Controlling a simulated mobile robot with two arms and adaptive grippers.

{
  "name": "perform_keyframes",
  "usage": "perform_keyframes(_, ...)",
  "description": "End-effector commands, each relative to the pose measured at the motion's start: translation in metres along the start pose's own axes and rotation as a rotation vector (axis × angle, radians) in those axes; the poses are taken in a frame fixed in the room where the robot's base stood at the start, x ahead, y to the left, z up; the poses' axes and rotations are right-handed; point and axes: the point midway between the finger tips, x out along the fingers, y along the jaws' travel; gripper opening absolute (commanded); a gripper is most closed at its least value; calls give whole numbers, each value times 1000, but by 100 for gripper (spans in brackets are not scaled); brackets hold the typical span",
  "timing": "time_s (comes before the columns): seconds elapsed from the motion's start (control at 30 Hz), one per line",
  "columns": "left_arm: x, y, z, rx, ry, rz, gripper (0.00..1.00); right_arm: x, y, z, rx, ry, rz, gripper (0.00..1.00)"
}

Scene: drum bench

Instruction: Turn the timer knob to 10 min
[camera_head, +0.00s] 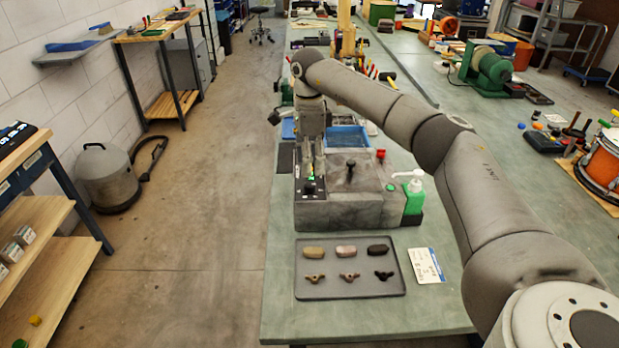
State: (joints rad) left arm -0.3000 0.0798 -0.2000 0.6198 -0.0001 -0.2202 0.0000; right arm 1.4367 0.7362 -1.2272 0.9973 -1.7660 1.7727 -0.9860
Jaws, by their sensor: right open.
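The machine (345,212) is a grey box on the bench, with a dark control strip at its left end. A small dark knob (309,187) sits on that strip, next to a small green light; its pointer and marks are too small to read. My right gripper (312,170) points down over the strip, just behind the knob in this view. It is open, and its fingers partly hide the strip. I cannot tell whether a finger touches the knob. My left gripper is not in view.
A black lever stands on the machine's lid, with a red button (380,154) behind it. A green pump bottle (414,193) stands at its right. A tray (322,291) of small parts and a card (426,265) lie in front. A blue bin (348,137) is behind.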

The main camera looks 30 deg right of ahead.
Motion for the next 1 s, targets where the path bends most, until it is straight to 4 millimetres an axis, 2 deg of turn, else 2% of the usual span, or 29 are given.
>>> perform_keyframes(0.1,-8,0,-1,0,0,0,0,23,1,0,1,1,4,49)
perform_keyframes(0.3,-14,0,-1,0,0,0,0,52,0,0,1,-1,1,49)
perform_keyframes(0.47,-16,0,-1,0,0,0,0,63,0,0,0,-1,0,49)
perform_keyframes(0.73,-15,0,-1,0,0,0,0,64,0,1,0,-2,-1,49)
perform_keyframes(1.0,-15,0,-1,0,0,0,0,64,0,1,0,-2,-1,15)
